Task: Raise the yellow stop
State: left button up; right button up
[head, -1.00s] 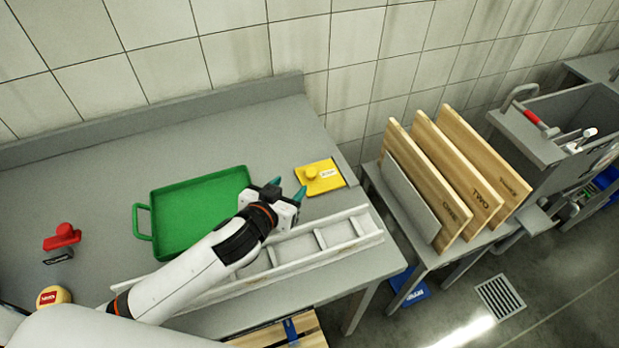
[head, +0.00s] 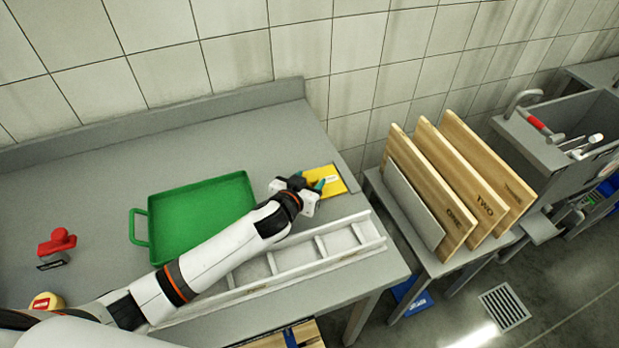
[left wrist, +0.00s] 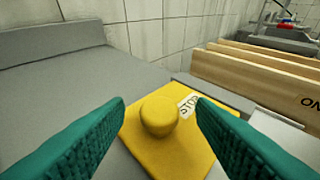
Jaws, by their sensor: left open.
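The yellow stop (head: 330,176) is a flat yellow plate with a round knob and a white label, lying at the right end of the grey table. In the left wrist view the yellow stop (left wrist: 172,150) fills the lower middle, its knob between the two teal fingers and a little ahead of them. My left gripper (head: 312,183) is open over the near left part of the plate and hides the knob in the head view. In the left wrist view my left gripper (left wrist: 160,122) holds nothing. My right gripper is not in view.
A green tray (head: 245,178) lies left of the stop, and a white slotted rail (head: 340,242) runs along the front. A red-handled stamp (head: 57,241) is at far left. Wooden boards (head: 455,190) stand on a side table to the right. The table's back is clear.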

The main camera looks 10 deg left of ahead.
pick_arm(q)
jog(key=shift+w+d+f, duration=0.1)
jog(key=shift+w+f, duration=0.1)
jog(key=shift+w, duration=0.35)
grip_shut()
